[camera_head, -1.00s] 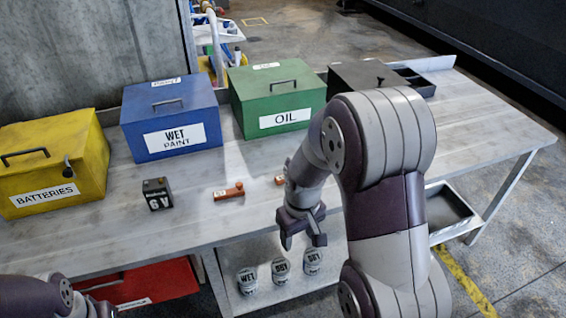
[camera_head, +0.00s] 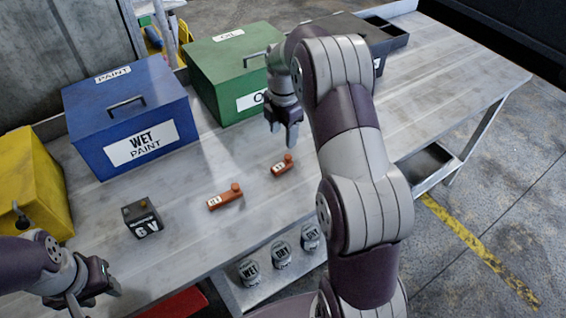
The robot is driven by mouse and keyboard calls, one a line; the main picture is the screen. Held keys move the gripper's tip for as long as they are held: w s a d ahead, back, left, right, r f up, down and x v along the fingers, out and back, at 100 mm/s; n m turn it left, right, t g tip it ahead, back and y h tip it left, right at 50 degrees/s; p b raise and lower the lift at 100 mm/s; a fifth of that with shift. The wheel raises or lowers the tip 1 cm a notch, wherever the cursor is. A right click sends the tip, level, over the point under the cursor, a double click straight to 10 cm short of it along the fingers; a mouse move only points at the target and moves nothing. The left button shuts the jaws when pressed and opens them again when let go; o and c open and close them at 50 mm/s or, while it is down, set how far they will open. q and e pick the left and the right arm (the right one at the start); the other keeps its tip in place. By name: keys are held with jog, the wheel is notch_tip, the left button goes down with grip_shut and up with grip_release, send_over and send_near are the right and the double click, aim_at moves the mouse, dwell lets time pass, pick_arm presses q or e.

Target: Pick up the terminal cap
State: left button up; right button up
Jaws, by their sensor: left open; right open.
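Two small orange pieces with white labels lie on the grey table; they look like the terminal caps. The left orange cap (camera_head: 226,198) lies right of the dark battery (camera_head: 142,220). The right orange cap (camera_head: 283,165) lies farther back. My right gripper (camera_head: 281,138) is open and empty, fingers pointing down just behind and above the right cap, apart from it. My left gripper (camera_head: 96,302) is at the lower left by the table's front edge, open and partly cut off by the frame.
A blue WET PAINT box (camera_head: 125,122), a green OIL box (camera_head: 215,75) and a yellow box (camera_head: 30,185) stand along the back. A black box (camera_head: 345,35) is partly behind my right arm. Several small cans (camera_head: 281,255) sit on the lower shelf. The table's right part (camera_head: 440,90) is clear.

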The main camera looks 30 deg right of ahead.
jog(key=b, duration=0.2)
send_over(283, 164)
notch_tip(283, 164, down, 5)
jog(key=shift+s+a+f, duration=0.1)
jog(key=shift+a+f, duration=0.05)
jog(key=shift+w+f+p, duration=0.2)
jog(key=shift+f+p, duration=0.2)
jog(key=f, duration=0.5)
jog(key=shift+s+f+p, duration=0.2)
jog(key=shift+f+p, duration=0.15)
jog(key=shift+p, duration=0.05)
jog(key=shift+w+f, duration=0.1)
jog(key=shift+f, duration=0.05)
jog(key=c, duration=0.8)
pick_arm(q)
jog(key=shift+w+f, duration=0.2)
jog(key=shift+f, duration=0.85)
pick_arm(e)
grip_shut()
